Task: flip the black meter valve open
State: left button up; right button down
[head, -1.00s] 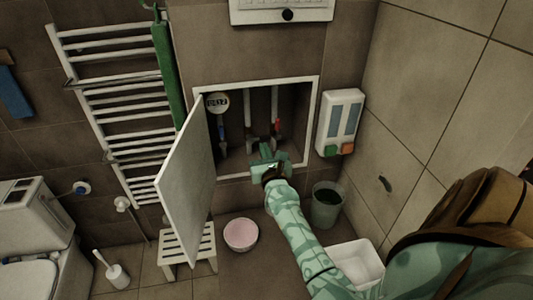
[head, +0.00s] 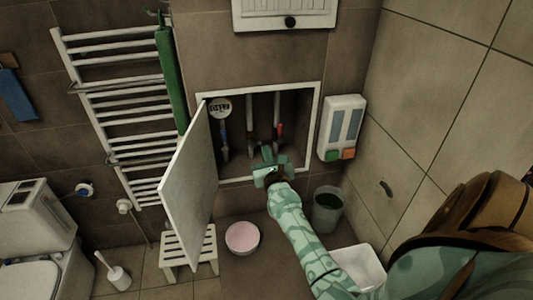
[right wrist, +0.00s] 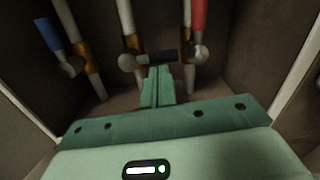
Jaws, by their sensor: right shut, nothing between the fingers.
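The black meter valve has a black handle (right wrist: 160,57) that shows in the right wrist view. The handle lies crosswise to its middle white pipe, sticking out to the right of the round valve body (right wrist: 128,62). My right gripper (right wrist: 158,74) is shut and empty, its fingertips just below the handle; I cannot tell whether they touch it. In the head view my right gripper (head: 269,156) reaches into the wall recess and hides the black handle. A round meter (head: 220,108) sits at the recess's upper left. My left gripper is not in view.
A blue handle (right wrist: 47,34) stands left and a red handle (right wrist: 198,15) right, both roughly along their pipes. The recess's white door (head: 190,190) stands open at left. A soap dispenser (head: 341,128) hangs right of the recess, above a bin (head: 327,210).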

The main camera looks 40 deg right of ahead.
jog(key=shift+d+r+n+p, duration=0.1)
jog(key=shift+r+n+p, duration=0.2)
jog(key=shift+n, duration=0.3)
jog(key=r+n+p, duration=0.1)
jog(key=n+p, duration=0.2)
jog(key=shift+d+r, duration=0.1)
jog(key=shift+r, duration=0.1)
jog(key=n+p, duration=0.1)
jog(key=n, duration=0.1)
jog(key=r+n+p, duration=0.1)
jog(key=n+p, duration=0.1)
jog(key=shift+r+y, duration=0.15)
jog(key=shift+y, duration=0.15)
jog(key=n+p, duration=0.2)
jog(key=a+r+n+p, duration=0.1)
jog(key=n+p, duration=0.1)
jog(key=n, duration=0.1)
jog(key=r+n+p, duration=0.1)
jog(key=n+p, duration=0.1)
jog(key=n, duration=0.1)
jog(key=shift+w+a+y+p, duration=0.3)
jog(key=shift+w+a, duration=0.05)
jog(key=shift+w, duration=0.05)
jog(key=shift+a, duration=0.1)
